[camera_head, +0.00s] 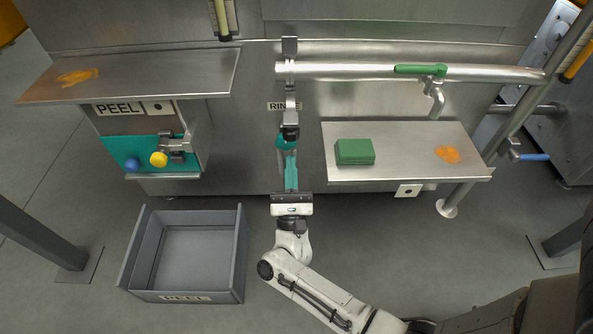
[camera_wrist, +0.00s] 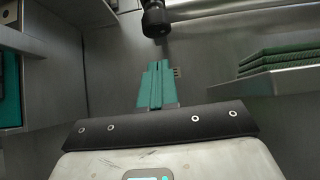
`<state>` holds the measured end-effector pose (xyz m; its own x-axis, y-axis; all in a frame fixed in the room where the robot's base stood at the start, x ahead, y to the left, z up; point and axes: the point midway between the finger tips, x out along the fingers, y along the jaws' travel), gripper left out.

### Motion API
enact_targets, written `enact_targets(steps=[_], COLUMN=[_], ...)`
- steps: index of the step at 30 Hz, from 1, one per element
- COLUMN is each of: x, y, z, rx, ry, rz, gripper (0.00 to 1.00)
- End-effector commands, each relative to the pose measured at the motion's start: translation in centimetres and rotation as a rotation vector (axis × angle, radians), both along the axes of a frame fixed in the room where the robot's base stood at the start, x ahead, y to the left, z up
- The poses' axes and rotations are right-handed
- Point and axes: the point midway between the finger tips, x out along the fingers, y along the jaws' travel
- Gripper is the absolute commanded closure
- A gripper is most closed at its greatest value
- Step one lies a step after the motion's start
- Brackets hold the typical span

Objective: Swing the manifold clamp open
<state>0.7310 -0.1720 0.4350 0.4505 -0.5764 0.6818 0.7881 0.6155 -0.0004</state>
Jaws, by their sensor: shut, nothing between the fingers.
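The manifold clamp (camera_head: 290,70) sits at the left end of the steel pipe (camera_head: 340,70) on the machine front. Its narrow steel arm hangs down and ends in a black grip (camera_head: 290,132). The black grip also shows at the top of the wrist view (camera_wrist: 155,20). My gripper (camera_head: 290,160) has teal fingers, pressed together and empty, pointing at the machine just below the black grip in the head view. In the wrist view the shut fingertips (camera_wrist: 157,66) lie below the grip with a visible gap. The clamp's upper part is outside the wrist view.
A green-handled valve (camera_head: 420,70) is on the pipe. A right shelf holds green pads (camera_head: 355,151); a left shelf (camera_head: 200,75) juts out. Below that are a teal panel (camera_head: 125,150) with blue and yellow knobs, and a grey PEEL crate (camera_head: 240,255) on the floor.

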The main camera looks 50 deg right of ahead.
Motion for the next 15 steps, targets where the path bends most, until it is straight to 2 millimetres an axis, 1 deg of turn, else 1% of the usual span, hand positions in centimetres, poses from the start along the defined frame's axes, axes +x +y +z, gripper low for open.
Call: enact_targets(steps=[3, 9, 15], x=[-1.1, -2.9, -4.1], y=[1.6, 3.9, 5.3], z=[-1.8, -4.7, -6.4], rx=[0.0, 0.0, 0.0], ry=[0.005, 0.003, 0.002], rz=[0.003, 0.002, 0.001], gripper=[1.0, 1.0, 1.0])
